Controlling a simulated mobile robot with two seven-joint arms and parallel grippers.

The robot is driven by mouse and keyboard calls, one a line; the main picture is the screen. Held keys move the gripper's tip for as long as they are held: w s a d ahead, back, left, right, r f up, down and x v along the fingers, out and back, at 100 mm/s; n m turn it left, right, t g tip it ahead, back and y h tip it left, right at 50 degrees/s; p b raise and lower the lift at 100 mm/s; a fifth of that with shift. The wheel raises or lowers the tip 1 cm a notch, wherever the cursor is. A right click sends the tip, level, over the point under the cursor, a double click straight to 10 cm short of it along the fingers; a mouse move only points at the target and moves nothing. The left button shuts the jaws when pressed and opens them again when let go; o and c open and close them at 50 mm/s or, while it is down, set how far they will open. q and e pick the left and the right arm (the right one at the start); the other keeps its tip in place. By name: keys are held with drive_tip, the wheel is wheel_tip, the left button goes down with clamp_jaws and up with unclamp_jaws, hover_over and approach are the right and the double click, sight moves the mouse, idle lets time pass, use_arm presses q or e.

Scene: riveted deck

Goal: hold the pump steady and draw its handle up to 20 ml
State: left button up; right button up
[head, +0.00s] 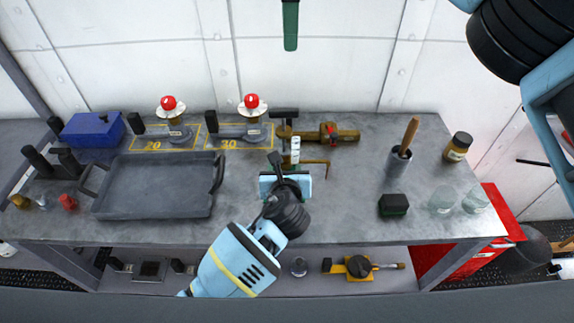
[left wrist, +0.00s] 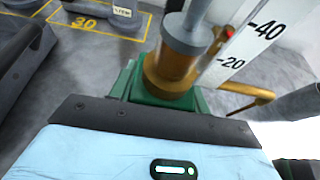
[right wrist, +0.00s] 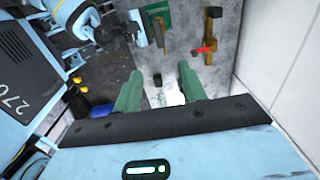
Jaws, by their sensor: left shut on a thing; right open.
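The pump shows in the left wrist view with an amber barrel (left wrist: 168,68), a grey rod (left wrist: 187,35) from its top and a white scale (left wrist: 238,50) marked 20 and 40 beside it. In the head view the scale (head: 295,150) stands near the bench's middle, with the black crossbar handle (head: 284,113) above it. My left gripper (head: 287,170) is shut on the pump low down; its green fingers show around the barrel's foot. My right gripper (right wrist: 160,72) is open and empty in the right wrist view. In the head view only its green finger (head: 290,25) shows, high above the handle.
A grey tray (head: 150,212) and a blue box (head: 93,130) are on the left. A brown fitting with a red part (head: 330,130) stands just right of the handle.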

drive_tip(key=shift+r, duration=0.4)
drive_tip(key=m, duration=3.2)
hover_over(284, 109)
wheel_tip(284, 109, down, 5)
drive_tip(key=m, duration=0.4)
drive_tip(key=shift+f, duration=0.1)
drive_tip(key=shift+f, duration=5.95)
